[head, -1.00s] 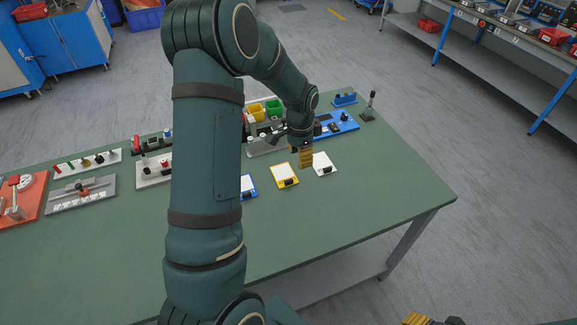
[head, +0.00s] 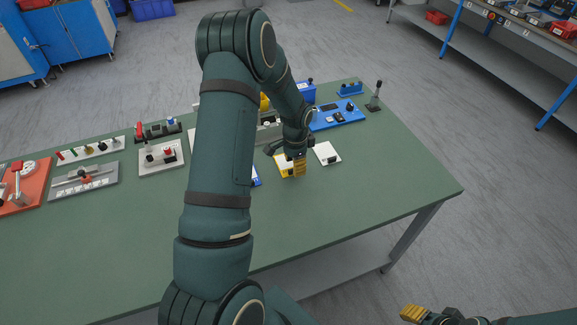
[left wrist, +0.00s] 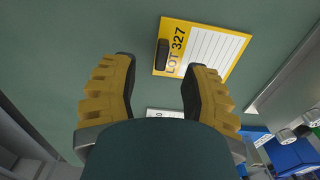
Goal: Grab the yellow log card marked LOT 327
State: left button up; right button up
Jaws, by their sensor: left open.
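The yellow log card (head: 282,162) lies flat on the green table between a blue card (head: 256,180) and a white card (head: 327,153). In the left wrist view the yellow card (left wrist: 225,50) shows a lined white sheet, a black clip and the print LOT 327. My left gripper (head: 299,169) is over the yellow card and hides part of it. In the wrist view its yellow fingers (left wrist: 160,88) are apart with nothing held, and the card lies just beyond their tips. My right gripper (head: 416,314) shows only partly at the bottom edge.
A blue device (head: 338,116) and a joystick box (head: 375,98) stand behind the cards. More panels, such as a grey one (head: 84,181), line the left side of the table (head: 370,220). The front and right of the tabletop are clear.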

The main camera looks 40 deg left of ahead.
pick_arm(q)
notch_tip(320, 180, down, 3)
jog(key=shift+r, duration=0.1)
grip_shut()
